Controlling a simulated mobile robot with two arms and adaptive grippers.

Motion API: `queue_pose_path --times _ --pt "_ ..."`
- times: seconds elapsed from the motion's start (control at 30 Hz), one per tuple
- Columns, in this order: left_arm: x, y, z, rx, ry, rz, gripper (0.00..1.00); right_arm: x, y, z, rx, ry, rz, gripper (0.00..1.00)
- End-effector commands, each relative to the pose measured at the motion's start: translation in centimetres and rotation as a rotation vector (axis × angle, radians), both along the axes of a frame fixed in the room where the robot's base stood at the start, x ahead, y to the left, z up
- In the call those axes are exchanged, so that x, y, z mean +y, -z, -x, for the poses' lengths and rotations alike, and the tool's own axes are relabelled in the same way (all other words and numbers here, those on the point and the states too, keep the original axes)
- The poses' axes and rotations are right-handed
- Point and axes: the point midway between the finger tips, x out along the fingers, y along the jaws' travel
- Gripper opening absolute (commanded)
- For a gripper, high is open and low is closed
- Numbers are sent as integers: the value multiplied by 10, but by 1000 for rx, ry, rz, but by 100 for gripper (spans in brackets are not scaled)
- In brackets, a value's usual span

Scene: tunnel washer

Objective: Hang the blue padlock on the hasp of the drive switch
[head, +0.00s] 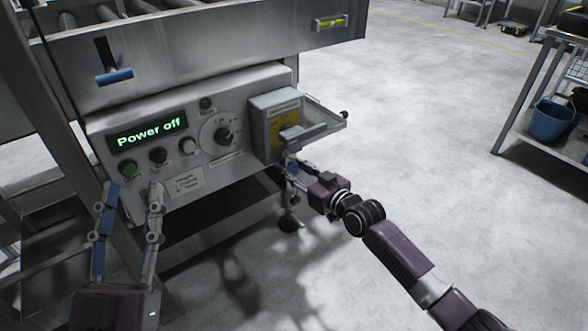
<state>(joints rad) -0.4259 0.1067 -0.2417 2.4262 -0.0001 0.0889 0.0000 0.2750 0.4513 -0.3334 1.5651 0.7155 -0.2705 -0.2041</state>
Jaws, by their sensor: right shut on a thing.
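The drive switch (275,118) is a grey box with a yellow plate and a grey handle, at the right end of the control panel. My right gripper (290,163) is just below the handle, close against the switch's lower front. It is shut on a small blue thing, which I take to be the blue padlock (292,169). The fingers hide most of it, and its shackle cannot be made out. The hasp is not clearly visible, so I cannot tell whether the padlock touches it. My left gripper (134,188) is open and empty, in front of the panel's lower left.
The control panel (190,146) has a lit "Power off" display (149,133), buttons and a dial (222,134). A blue lever (115,76) sits on the frame above. A shelf (540,150) with a blue bucket (551,121) stands right. The floor between is clear.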

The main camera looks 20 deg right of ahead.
Motion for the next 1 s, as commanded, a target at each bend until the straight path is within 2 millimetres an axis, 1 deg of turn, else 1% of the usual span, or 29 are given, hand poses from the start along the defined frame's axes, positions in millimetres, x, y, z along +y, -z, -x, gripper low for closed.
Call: queue_pose_path --times 0.17,0.2,0.37,0.4,0.67,0.77,0.87,1.0 --pt "0 0 0 1 0 0 40 0 -1 0 -1 0 0 5" --pt "0 0 0 1 0 0 40 0 -1 0 -1 0 0 32" --pt "0 0 0 1 0 0 40 0 -1 0 -1 0 0 50" --pt "0 0 0 2 0 -1 40 0 -1 0 -1 0 0 52" --pt "1 -1 0 -1 -2 0 40 0 1 1 1 0 0 52" --pt "1 -1 0 -1 -2 0 40 -2 0 5 2 1 1 52" --pt "1 0 0 0 -1 0 40 -6 0 14 3 1 1 52" --pt "0 0 0 1 -1 -1 40 -14 -4 36 2 0 3 52"
